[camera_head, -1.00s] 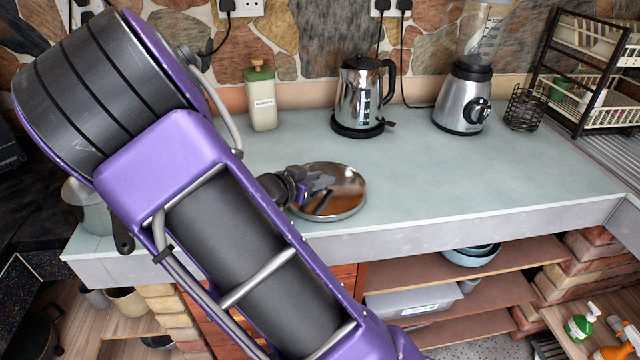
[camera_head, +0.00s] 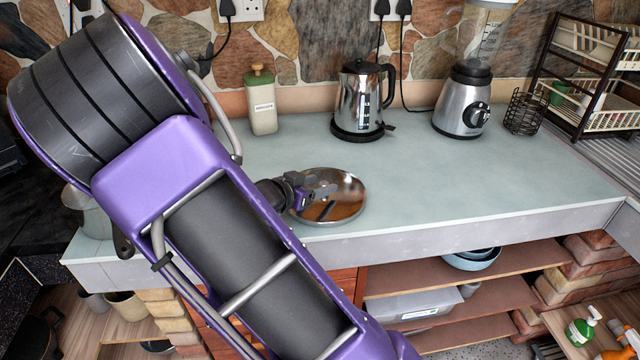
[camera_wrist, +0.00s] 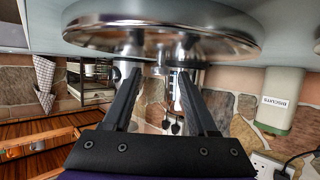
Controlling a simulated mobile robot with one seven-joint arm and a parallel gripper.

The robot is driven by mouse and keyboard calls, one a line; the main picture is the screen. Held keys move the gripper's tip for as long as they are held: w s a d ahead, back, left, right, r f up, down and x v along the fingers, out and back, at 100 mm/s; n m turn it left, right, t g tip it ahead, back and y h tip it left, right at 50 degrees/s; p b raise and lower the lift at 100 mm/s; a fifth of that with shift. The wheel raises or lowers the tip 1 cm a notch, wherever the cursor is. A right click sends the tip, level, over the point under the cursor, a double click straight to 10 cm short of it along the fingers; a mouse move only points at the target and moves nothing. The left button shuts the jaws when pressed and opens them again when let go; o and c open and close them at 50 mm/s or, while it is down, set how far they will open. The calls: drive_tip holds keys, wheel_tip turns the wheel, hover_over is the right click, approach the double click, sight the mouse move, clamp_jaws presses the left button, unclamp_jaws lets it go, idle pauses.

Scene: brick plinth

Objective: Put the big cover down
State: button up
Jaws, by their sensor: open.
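The big cover (camera_head: 347,205) is a round, shiny steel lid lying on the pale counter near its front edge. It also shows in the wrist view (camera_wrist: 215,40), upside down, as a wide steel disc across the top. My gripper (camera_head: 322,189) is over the cover, reaching in from the left. In the wrist view, the two black fingers of my gripper (camera_wrist: 159,74) stand apart with a clear gap between them, and nothing is seen held. The cover's knob cannot be made out clearly, and contact between fingers and cover cannot be told.
The pale counter (camera_head: 450,180) is clear to the right of the cover. A steel kettle (camera_head: 362,95), a biscuit canister (camera_head: 262,105) and a blender (camera_head: 463,100) stand along the back. A grey pot (camera_head: 88,212) is at the left, partly behind my arm.

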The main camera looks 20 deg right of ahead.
drive_tip(key=p+v, duration=0.2)
drive_tip(key=v, duration=0.9)
drive_tip(key=shift+s+a, duration=0.1)
drive_tip(key=shift+s, duration=0.05)
